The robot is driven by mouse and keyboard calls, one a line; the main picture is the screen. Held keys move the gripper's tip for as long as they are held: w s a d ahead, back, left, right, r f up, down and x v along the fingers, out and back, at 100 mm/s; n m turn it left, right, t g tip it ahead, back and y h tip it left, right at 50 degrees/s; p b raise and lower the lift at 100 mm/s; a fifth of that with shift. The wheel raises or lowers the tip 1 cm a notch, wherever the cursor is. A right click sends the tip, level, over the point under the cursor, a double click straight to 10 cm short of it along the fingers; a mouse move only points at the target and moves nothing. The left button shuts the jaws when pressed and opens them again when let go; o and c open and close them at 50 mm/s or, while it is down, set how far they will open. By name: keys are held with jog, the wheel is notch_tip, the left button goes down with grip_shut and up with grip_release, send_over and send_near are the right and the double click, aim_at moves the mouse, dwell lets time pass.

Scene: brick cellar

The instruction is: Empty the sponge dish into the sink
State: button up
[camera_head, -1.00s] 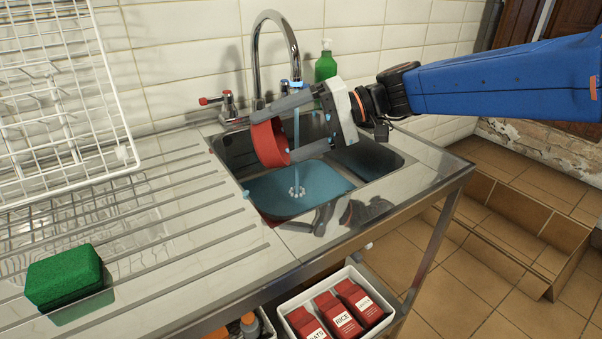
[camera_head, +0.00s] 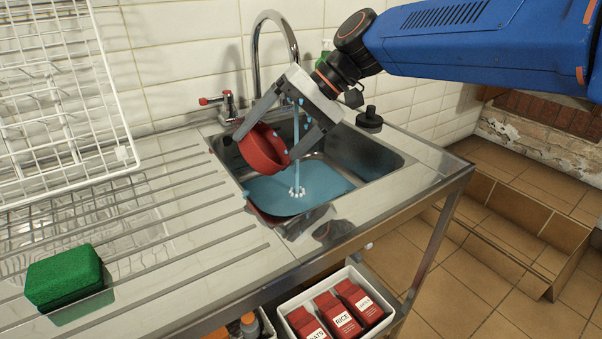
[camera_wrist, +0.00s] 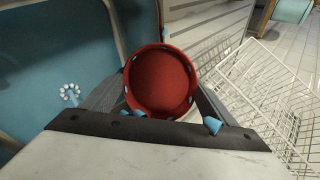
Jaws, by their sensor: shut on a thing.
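A round red dish (camera_head: 263,150), the sponge dish, is held tilted over the left part of the sink. My gripper (camera_head: 271,134) is shut on it, one finger on each side. In the wrist view the inside of the dish (camera_wrist: 161,80) shows red and empty, with a few blue drops on its rim. The metal sink (camera_head: 375,160) holds blue water (camera_head: 325,185). A stream falls from the tap (camera_head: 297,60) and makes white bubbles in the water. A green sponge (camera_head: 64,277) lies on the drainboard at the lower left, apart from the dish.
A white wire rack (camera_head: 60,100) stands at the left on the drainboard (camera_head: 180,225). A red-handled valve (camera_head: 215,100) is beside the tap. A green bottle (camera_head: 322,62) stands behind my gripper. A white bin (camera_head: 378,325) with red packets is below the counter.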

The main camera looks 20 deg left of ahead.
aim_at(254, 148)
jog(key=shift+s+a+f+t+h, duration=0.2)
jog(key=shift+a+f+t+h, duration=0.15)
jog(key=shift+a+h, duration=0.4)
jog(key=shift+s+a+f+h, duration=0.25)
jog(key=shift+a+f+h, duration=0.05)
jog(key=shift+a+h, duration=0.45)
jog(key=shift+s+a+r+m+t+h, duration=0.15)
jog(key=shift+s+a+t+h, duration=0.15)
jog(key=shift+a+h, duration=0.6)
jog(key=shift+s+a+m+t+h, duration=0.15)
jog(key=shift+a+t+h, duration=0.25)
jog(key=shift+a+h, duration=0.5)
jog(key=shift+s+a+r+m+t+h, duration=0.1)
jog(key=shift+s+a+t+h, duration=0.25)
jog(key=shift+a+h, duration=0.55)
notch_tip(254, 148, up, 6)
jog(key=shift+d+f, duration=0.1)
jog(key=shift+d, duration=0.05)
